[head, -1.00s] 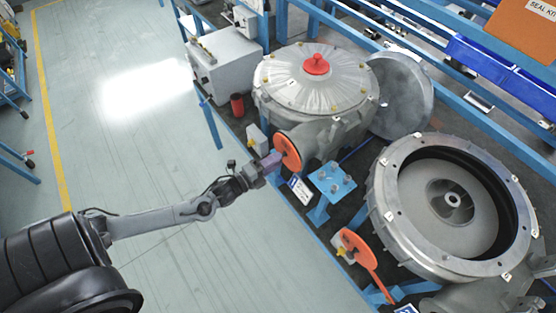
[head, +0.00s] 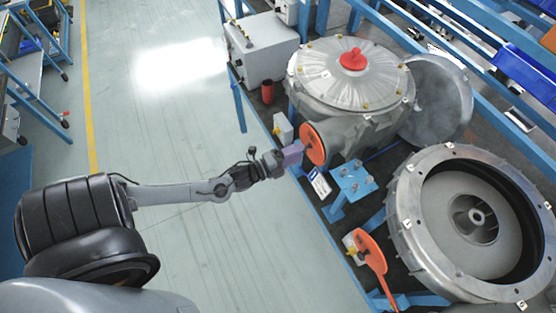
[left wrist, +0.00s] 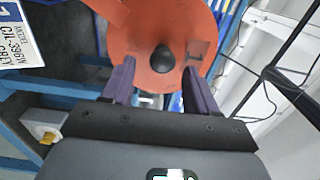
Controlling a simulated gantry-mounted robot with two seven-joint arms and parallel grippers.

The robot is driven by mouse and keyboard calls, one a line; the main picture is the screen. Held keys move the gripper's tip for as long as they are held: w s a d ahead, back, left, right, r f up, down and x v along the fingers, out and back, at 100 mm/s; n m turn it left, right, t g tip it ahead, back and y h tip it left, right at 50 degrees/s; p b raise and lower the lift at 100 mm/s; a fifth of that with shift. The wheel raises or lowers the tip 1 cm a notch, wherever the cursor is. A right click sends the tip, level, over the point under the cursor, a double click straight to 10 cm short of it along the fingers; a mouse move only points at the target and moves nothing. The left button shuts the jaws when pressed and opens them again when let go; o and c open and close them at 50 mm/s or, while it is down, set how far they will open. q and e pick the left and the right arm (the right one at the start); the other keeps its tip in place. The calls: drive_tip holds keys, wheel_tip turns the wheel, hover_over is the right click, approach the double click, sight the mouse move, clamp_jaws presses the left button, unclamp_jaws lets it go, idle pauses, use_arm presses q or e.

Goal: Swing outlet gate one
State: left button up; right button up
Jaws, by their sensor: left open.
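Outlet gate one is an orange round disc (head: 313,144) on the outlet of the closed blower (head: 350,75). It fills the top middle of the left wrist view (left wrist: 150,35), with a black knob (left wrist: 162,58) on its face. A white plate marked 1 (left wrist: 20,35) shows beside it. My left gripper (head: 296,154) is open right in front of the disc. In the left wrist view its two purple fingers (left wrist: 159,66) stand on either side of the knob, with gaps showing; I cannot tell how deep the knob sits between them. My right gripper is out of view.
A second orange gate (head: 371,252) with a long arm sits by the open blower housing (head: 475,215). A small blue stand (head: 352,180) with bolts is between them. A red cylinder (head: 267,92) stands behind.

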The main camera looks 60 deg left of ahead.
use_arm(q)
drive_tip(key=s+a+b, duration=0.1)
drive_tip(key=s, duration=0.8)
drive_tip(key=shift+s, duration=0.35)
drive_tip(key=w+d+r+n+g+y+p, duration=0.35)
drive_tip(key=d+r+n+p, duration=0.25)
drive_tip(key=d+r+n, duration=0.5)
drive_tip(key=s+d+f+n+g, duration=0.2)
drive_tip(key=s+n+g, duration=0.1)
drive_tip(key=s+g, duration=0.2)
drive_tip(key=s+d+f+n+g+h, duration=0.1)
drive_tip(key=s+d+f+n+g, duration=0.1)
drive_tip(key=s+g, duration=0.3)
drive_tip(key=shift+s+d+f+n+g, duration=0.35)
drive_tip(key=shift+s+d+n, duration=0.3)
drive_tip(key=shift+s, duration=0.45)
